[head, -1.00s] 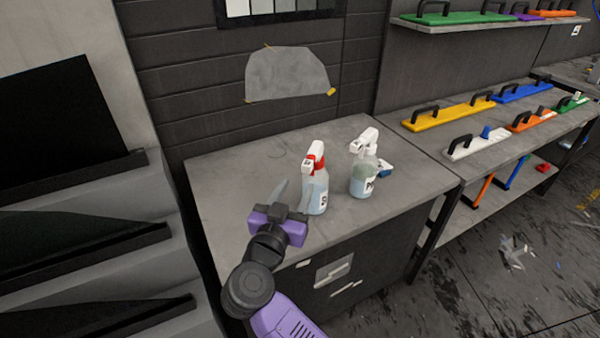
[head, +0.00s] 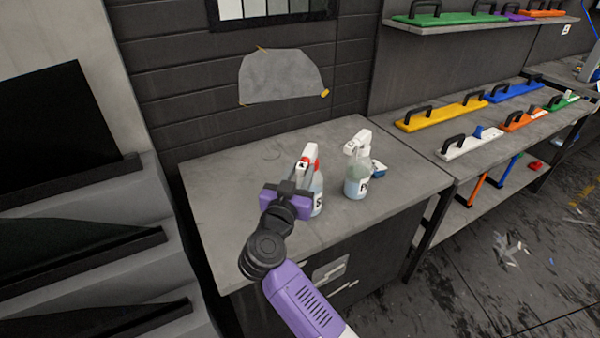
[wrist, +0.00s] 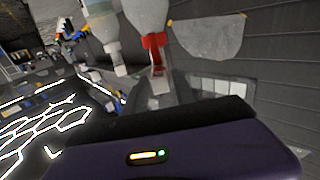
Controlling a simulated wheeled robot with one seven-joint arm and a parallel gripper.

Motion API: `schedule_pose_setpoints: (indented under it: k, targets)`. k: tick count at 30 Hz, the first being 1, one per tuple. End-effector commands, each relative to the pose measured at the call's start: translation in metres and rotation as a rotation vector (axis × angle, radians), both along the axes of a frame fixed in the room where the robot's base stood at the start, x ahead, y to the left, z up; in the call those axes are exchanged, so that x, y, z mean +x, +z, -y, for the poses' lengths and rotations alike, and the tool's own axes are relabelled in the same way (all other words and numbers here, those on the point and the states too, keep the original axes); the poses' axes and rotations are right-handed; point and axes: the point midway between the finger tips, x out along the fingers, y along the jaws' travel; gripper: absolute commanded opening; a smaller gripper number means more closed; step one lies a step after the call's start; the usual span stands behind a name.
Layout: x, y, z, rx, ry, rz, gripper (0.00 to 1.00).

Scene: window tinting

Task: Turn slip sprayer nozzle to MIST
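A spray bottle with a white head and red collar and trigger (head: 310,160), labelled with what looks like an S, stands upright on the grey workbench (head: 230,170). In the wrist view its red part (wrist: 153,45) and white body (wrist: 145,10) show upside down at top centre. Its dial setting is too small to read. My gripper (head: 298,172) is at the near left side of this bottle's head, its fingers pointing at the nozzle and partly covering it. The fingers (wrist: 165,92) look apart around the nozzle end; whether they touch it I cannot tell.
A grey film sheet (head: 282,77) hangs on the wall. Shelves with coloured handled tools (head: 440,115) are at right. The bench's left part is clear.

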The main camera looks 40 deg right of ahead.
Motion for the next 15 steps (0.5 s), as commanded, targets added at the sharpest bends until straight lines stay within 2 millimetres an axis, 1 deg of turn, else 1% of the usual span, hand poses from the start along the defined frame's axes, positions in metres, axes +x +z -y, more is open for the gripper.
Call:
schedule_pose_setpoints:
  k: [1,4,15]
  targets:
    - [-0.0001,0.0,-0.0002,0.0,0.0,0.0,0.2]
    - [-0.0001,0.0,-0.0003,0.0,0.0,0.0,0.0]
    - [-0.0001,0.0015,-0.0006,0.012,0.001,0.022,0.0]
